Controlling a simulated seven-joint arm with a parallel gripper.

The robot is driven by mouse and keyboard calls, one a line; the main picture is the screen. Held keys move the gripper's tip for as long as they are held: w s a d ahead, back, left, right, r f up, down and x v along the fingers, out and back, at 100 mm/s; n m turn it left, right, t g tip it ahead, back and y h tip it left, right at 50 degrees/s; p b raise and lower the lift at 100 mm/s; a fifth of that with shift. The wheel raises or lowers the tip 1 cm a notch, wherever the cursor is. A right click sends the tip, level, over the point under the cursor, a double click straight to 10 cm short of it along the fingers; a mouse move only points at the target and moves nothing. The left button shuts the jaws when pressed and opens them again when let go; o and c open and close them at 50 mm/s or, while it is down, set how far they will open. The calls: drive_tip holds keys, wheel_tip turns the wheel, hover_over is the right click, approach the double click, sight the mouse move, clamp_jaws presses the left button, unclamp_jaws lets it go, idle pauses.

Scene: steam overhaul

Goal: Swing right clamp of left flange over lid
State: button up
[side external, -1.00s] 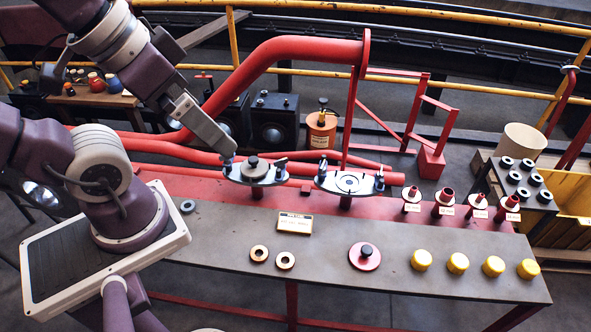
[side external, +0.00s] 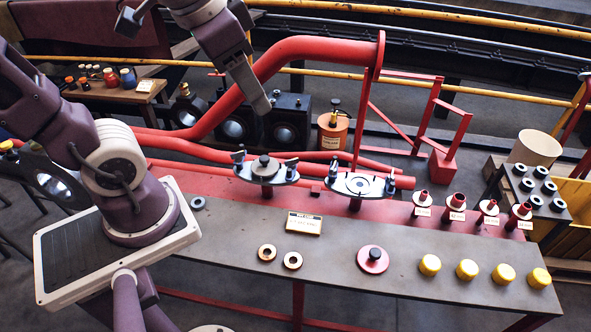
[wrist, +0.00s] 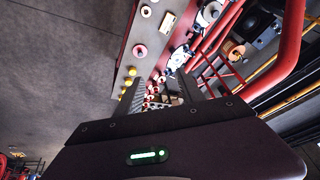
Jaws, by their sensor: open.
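The left flange (side external: 250,178) stands on the red bench with a round dark-knobbed lid (side external: 265,167) on it. Its right clamp (side external: 291,170) is a small dark piece at the flange's right end; I cannot tell how its arm is turned. Its left clamp (side external: 238,158) stands at the other end. The left flange also shows at the top of the wrist view (wrist: 208,14). My gripper (side external: 262,106) is in the air above and behind the left flange, apart from it. In the wrist view its fingers (wrist: 168,96) are spread with nothing held between them.
The right flange (side external: 340,184) has no knobbed lid on it. A red knobbed disc (side external: 372,260), two rings, a label plate (side external: 304,223) and several yellow caps (side external: 467,269) lie on the grey bench front. A thick red pipe (side external: 310,48) arches behind the flanges.

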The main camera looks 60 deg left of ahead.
drive_tip(key=w+a, duration=0.1)
drive_tip(key=w, duration=0.2)
drive_tip(key=w+f+m+g, duration=0.1)
drive_tip(key=w, duration=0.2)
drive_tip(key=w+a+f+m, duration=0.1)
drive_tip(key=w, duration=0.2)
drive_tip(key=shift+w+a+g, duration=0.15)
drive_tip(key=shift+a+g, duration=0.15)
drive_tip(key=c, duration=0.7)
drive_tip(key=shift+m+g+y, duration=0.3)
drive_tip(key=shift+m, duration=0.2)
drive_tip(key=w, duration=0.1)
drive_tip(key=w+a+f, duration=0.1)
drive_tip(key=w, duration=0.1)
drive_tip(key=w+f, duration=0.1)
drive_tip(key=shift+w+a+f, duration=0.25)
drive_tip(key=shift+a, duration=0.05)
clamp_jaws()
drive_tip(key=w+a+f+m+g, duration=0.1)
drive_tip(key=w+a+f+m, duration=0.1)
drive_tip(key=f, duration=0.8)
drive_tip(key=w+a+f+m+g, duration=0.1)
drive_tip(key=w+a+f, duration=0.3)
drive_tip(key=f, duration=0.5)
drive_tip(key=w+a+f+m+g+y, duration=0.1)
drive_tip(key=w+f, duration=0.4)
drive_tip(key=f, duration=0.5)
drive_tip(key=shift+w+a+f+m+g, duration=0.35)
drive_tip(key=shift+a+m+g, duration=0.15)
drive_tip(key=shift+a+m, duration=0.7)
